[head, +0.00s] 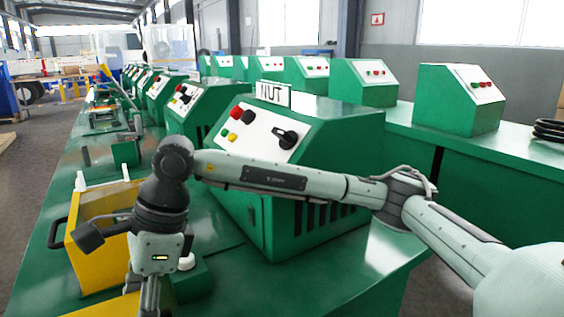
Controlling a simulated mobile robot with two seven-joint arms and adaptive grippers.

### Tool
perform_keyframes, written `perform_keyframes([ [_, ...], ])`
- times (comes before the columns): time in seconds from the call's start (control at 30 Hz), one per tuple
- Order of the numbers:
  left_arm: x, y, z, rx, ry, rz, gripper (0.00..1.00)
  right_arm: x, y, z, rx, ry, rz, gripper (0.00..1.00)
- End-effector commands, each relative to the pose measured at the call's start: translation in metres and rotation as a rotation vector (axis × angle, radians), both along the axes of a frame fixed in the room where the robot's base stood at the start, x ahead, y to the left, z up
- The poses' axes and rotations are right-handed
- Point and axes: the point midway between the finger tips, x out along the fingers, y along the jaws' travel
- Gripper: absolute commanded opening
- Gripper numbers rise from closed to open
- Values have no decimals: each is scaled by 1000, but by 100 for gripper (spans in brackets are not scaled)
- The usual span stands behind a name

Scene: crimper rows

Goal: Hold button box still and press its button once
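A small green button box (192,284) with a white round button (187,262) on top stands on the green bench, low in the head view. My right arm reaches in from the right, and its gripper (150,297) points down just left of the button box. The wrist and gripper hide part of the box's left side, and I cannot tell whether they touch it. The fingertips run off the bottom edge, so their opening is unclear. My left gripper is not in view.
A yellow bin (88,260) stands left of my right gripper. More green machines line the bench to the back. Some bare bench (345,275) lies right of the box.

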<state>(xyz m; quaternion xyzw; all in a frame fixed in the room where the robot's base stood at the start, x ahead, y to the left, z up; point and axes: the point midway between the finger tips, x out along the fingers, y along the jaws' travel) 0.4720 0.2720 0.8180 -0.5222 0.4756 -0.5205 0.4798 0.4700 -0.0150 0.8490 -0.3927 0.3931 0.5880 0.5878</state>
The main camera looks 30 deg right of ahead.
Motion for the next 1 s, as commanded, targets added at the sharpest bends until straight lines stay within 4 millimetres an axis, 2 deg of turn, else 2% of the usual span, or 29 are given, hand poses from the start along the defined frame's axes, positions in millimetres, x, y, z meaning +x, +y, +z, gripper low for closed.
perform_keyframes([
  [0.13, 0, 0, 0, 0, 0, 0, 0, 0, 0, 1, 2, -1, 0, 30],
  [0.17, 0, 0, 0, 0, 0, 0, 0, 0, 0, 1, 2, -1, 0, 66],
  [0.33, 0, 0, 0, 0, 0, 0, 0, 0, 0, 1, 1, 0, 0, 88],
  [0.73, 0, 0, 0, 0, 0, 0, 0, 1, -2, 4, 0, -2, -1, 88],
  [0.87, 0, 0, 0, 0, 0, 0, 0, 1, -8, 21, 1, -4, -2, 88],
  [1.0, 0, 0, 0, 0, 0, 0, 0, 1, -20, 48, 1, -5, -2, 88],
])
